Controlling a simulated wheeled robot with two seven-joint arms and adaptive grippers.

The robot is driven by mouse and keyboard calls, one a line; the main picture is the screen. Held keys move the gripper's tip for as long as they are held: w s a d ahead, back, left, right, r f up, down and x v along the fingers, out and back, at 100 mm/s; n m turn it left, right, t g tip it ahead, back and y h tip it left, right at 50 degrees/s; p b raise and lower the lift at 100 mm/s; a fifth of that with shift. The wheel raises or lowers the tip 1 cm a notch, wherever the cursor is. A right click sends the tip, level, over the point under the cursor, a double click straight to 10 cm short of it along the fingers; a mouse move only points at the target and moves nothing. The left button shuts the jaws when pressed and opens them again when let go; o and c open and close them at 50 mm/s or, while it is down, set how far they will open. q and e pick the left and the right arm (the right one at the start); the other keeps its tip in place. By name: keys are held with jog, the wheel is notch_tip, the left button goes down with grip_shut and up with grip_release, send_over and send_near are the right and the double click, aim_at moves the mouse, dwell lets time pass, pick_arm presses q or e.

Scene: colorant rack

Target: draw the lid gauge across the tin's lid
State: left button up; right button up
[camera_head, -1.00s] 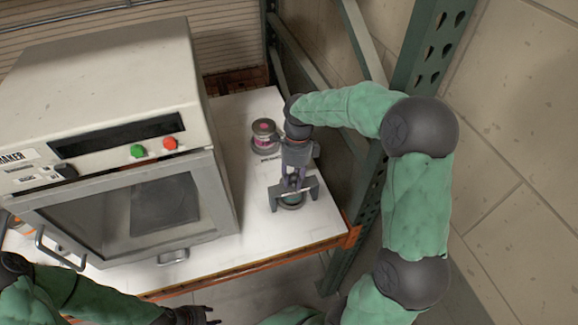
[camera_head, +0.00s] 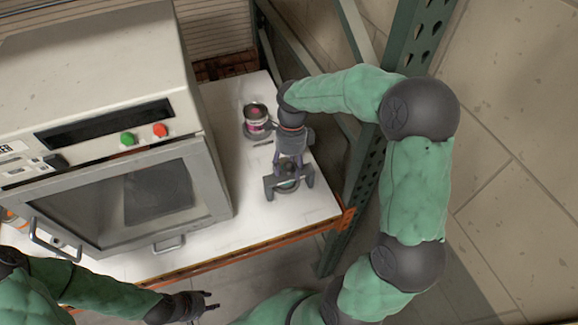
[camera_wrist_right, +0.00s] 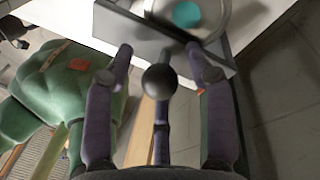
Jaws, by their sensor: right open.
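The lid gauge (camera_head: 305,179) is a dark grey bracket over the tin (camera_head: 288,184), with its two ends on either side of it. The tin shows teal inside its round rim. In the right wrist view the gauge is a grey bar (camera_wrist_right: 148,35) with a dark ball knob (camera_wrist_right: 159,81), and the tin's teal centre (camera_wrist_right: 186,15) lies beyond. My right gripper (camera_wrist_right: 160,62) is open, its fingers apart on either side of the knob; I see no clear contact. In the head view it (camera_head: 289,168) points at the gauge. My left gripper (camera_head: 211,301) is open and empty at the bottom.
A second tin (camera_head: 255,114) with pink colorant stands on a dark round base behind my right gripper. A large oven-like machine (camera_head: 100,120) fills the left of the white table (camera_head: 225,250). A green rack post (camera_head: 375,150) stands close on the right.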

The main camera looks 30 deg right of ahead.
notch_tip(320, 180, up, 12)
jog(key=w+d, duration=0.1)
jog(key=shift+w+d+f, duration=0.2)
jog(key=shift+w+d, duration=0.05)
jog(key=shift+d, duration=0.1)
dwell(0.4)
